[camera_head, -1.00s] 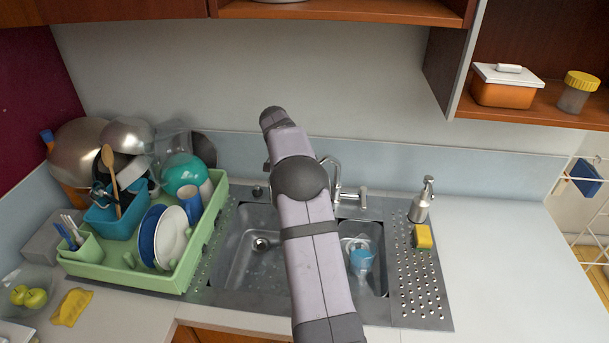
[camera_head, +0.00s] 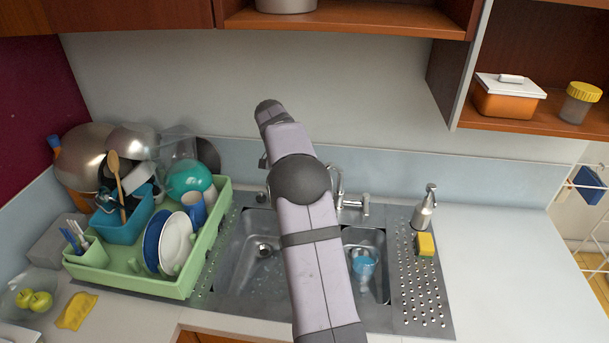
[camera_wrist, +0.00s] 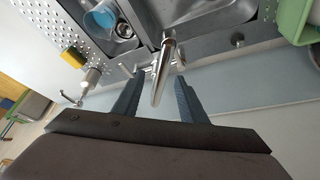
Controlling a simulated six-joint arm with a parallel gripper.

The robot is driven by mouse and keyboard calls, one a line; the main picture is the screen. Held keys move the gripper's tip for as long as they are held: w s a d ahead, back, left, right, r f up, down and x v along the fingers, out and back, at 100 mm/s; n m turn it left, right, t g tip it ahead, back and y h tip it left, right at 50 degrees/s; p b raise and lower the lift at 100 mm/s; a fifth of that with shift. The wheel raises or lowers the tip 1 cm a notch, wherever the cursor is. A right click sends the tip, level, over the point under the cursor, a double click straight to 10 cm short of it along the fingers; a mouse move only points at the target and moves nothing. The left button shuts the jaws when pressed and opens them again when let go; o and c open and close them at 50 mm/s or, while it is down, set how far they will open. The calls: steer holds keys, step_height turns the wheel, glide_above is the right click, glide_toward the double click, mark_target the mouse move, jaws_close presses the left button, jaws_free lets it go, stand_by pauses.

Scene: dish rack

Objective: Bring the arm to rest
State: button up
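My arm (camera_head: 305,220) rises from the bottom middle of the head view, in front of the sink, and bends at a dark elbow joint. My gripper is mostly hidden behind the arm there. In the wrist view my gripper (camera_wrist: 159,77) shows two dark fingers held apart, with nothing held between them. The metal faucet (camera_wrist: 163,70) appears between the fingers in that picture; I cannot tell how far beyond them it is.
A green dish rack (camera_head: 140,284) full of dishes stands left of the sink (camera_head: 240,270). A soap dispenser (camera_head: 424,210) and a yellow sponge (camera_head: 425,245) stand right of it. Shelves hang above. The right counter (camera_head: 500,270) is clear.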

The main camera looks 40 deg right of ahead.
steer(key=shift+s+a+r, duration=0.1)
steer(key=shift+a+r, duration=0.1)
steer(key=shift+r, duration=0.1)
